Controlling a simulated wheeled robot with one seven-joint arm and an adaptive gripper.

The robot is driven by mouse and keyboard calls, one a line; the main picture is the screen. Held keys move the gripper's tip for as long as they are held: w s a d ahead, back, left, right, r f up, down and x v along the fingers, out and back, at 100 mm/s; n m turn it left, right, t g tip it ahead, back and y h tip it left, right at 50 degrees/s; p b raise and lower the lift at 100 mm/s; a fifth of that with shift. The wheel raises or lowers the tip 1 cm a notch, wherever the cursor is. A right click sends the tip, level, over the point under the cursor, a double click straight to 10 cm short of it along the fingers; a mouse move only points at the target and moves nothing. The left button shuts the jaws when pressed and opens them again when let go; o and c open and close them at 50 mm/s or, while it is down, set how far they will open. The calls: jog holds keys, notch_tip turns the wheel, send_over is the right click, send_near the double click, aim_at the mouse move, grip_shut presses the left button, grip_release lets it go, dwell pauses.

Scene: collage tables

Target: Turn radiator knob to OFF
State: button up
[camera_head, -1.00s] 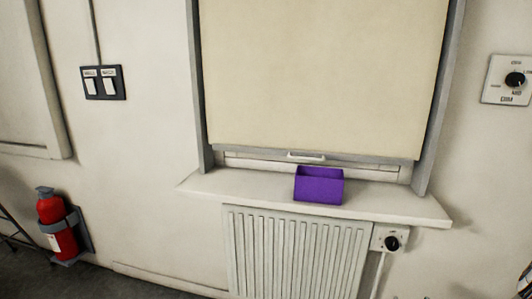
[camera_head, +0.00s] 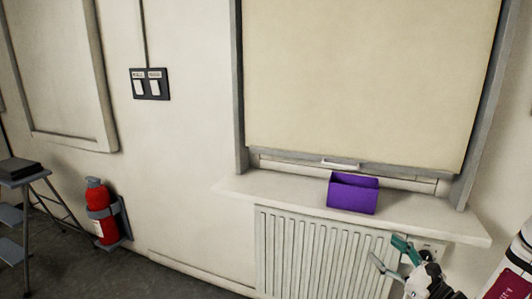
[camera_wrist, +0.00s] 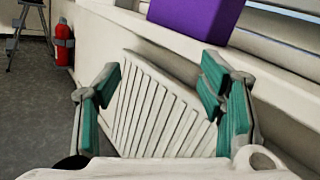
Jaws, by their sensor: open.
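The radiator (camera_head: 320,255) is a white ribbed panel below the window sill. A small pale plate (camera_head: 433,246) shows at its right side, in the radiator knob's place; my gripper and arm cover most of it, and I cannot make out the knob's face or setting. My gripper (camera_head: 386,252) has teal finger pads and is in front of the radiator's upper right end. In the wrist view my gripper (camera_wrist: 160,80) is open, with nothing between its fingers, and the radiator (camera_wrist: 150,115) lies beyond them. The knob cannot be made out there.
A purple box (camera_head: 352,196) stands on the sill (camera_head: 280,190) above the radiator; the sill juts out over it. A red fire extinguisher (camera_head: 102,215) hangs on the wall at left, near a grey stepladder (camera_head: 20,172). A double switch (camera_head: 150,84) is on the wall.

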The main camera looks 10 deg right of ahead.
jog(key=s+a+r+n+g+y+p, duration=0.25)
jog(key=a+r+n+g+y, duration=0.7)
jog(key=a, duration=0.75)
jog(key=s+a+r+n+g+h, duration=0.4)
jog(key=s+a+r+n+g, duration=0.2)
jog(key=s+a+r+n, duration=0.3)
jog(key=s+a+r+n+g+h+p, duration=0.1)
jog(key=s+r+n+h+p, duration=0.15)
jog(key=s, duration=0.35)
jog(key=s+a+r+n+g+h+p, duration=0.1)
jog(key=s+a+n+g+h, duration=0.1)
jog(key=s+n+h, duration=0.3)
jog(key=s+d+r+n+t+h+p, duration=0.1)
jog(key=s+d+r+n+t+h, duration=0.2)
jog(key=s, duration=0.4)
notch_tip(320, 180, up, 3)
jog(key=shift+d+f+t+h+p, duration=0.1)
jog(key=shift+d+t+h+p, duration=0.35)
jog(key=shift+d+t, duration=0.5)
